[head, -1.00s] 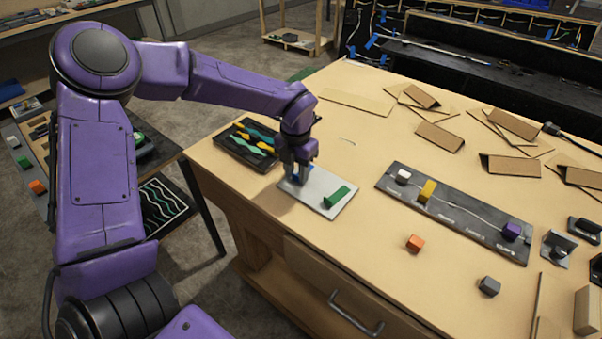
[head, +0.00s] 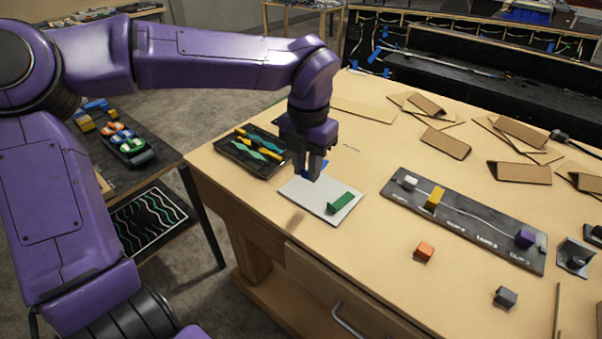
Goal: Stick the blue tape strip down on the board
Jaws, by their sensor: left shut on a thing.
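My left gripper (head: 314,170) points down above the far left part of the light grey plate (head: 303,193). It is shut on the blue tape strip (head: 324,163), of which only small blue edges show beside the fingers. The strip appears lifted off the plate. The dark board (head: 478,241) lies to the right, with a pale wire running along it. A white block (head: 410,183), a yellow block (head: 435,197) and a purple block (head: 525,239) sit on the board. My right gripper is out of view.
A green piece (head: 341,203) lies on the plate. A black tray (head: 231,151) with yellow and green tools is behind it. An orange cube (head: 424,252) and a grey cube (head: 505,297) stand in front of the board. Folded cardboard pieces (head: 445,143) lie at the back.

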